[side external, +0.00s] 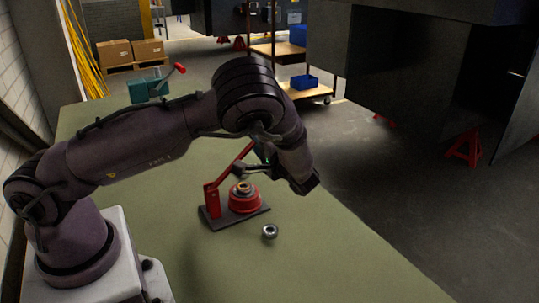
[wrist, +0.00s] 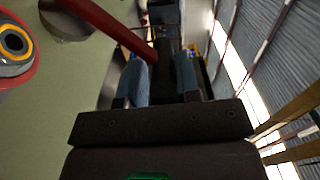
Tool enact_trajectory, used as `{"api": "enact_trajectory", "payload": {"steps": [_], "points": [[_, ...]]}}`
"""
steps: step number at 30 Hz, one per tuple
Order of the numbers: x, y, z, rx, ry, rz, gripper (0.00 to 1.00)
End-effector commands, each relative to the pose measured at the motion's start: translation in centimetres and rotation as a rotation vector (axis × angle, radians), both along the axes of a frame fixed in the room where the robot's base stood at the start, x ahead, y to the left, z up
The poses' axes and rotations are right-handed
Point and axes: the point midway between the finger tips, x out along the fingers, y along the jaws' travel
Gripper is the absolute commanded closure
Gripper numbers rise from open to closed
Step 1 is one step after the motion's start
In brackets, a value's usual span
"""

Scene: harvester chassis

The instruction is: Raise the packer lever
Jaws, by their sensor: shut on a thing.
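The packer stands on the green bench, with a dark base plate (side external: 232,217) and a red round cup (side external: 245,203) with a ringed bearing at its centre. The cup also shows at the left edge of the wrist view (wrist: 22,84). The red packer lever (side external: 229,167) slopes up and right from its upright post, well above the cup. In the wrist view the lever (wrist: 108,25) runs to a dark grip between the fingers. My gripper (wrist: 162,62) is shut on the lever's end. In the side view my gripper (side external: 262,155) is partly hidden by my wrist.
A loose metal bearing ring (side external: 270,231) lies on the green bench (side external: 330,265) in front of the packer. A teal device with a red-tipped handle (side external: 150,88) stands farther back. The bench's right front is clear. A cart with a blue bin (side external: 305,82) stands beyond.

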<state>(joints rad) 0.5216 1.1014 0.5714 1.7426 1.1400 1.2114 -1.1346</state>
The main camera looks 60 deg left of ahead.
Motion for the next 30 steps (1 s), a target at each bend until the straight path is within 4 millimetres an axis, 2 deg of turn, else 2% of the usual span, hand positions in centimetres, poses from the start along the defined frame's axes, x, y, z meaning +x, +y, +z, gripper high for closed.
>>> {"api": "enact_trajectory", "payload": {"steps": [1,9,18,30], "points": [[-0.5,-0.2,0.9,0.005,-0.039,-0.003,1.0],[-3.7,-0.2,3.6,0.005,-0.29,-0.002,1.0],[-7.1,-0.2,5.3,0.005,-0.516,-0.004,1.0],[-9.4,-0.1,6.0,0.004,-0.539,0.0,1.0]]}}
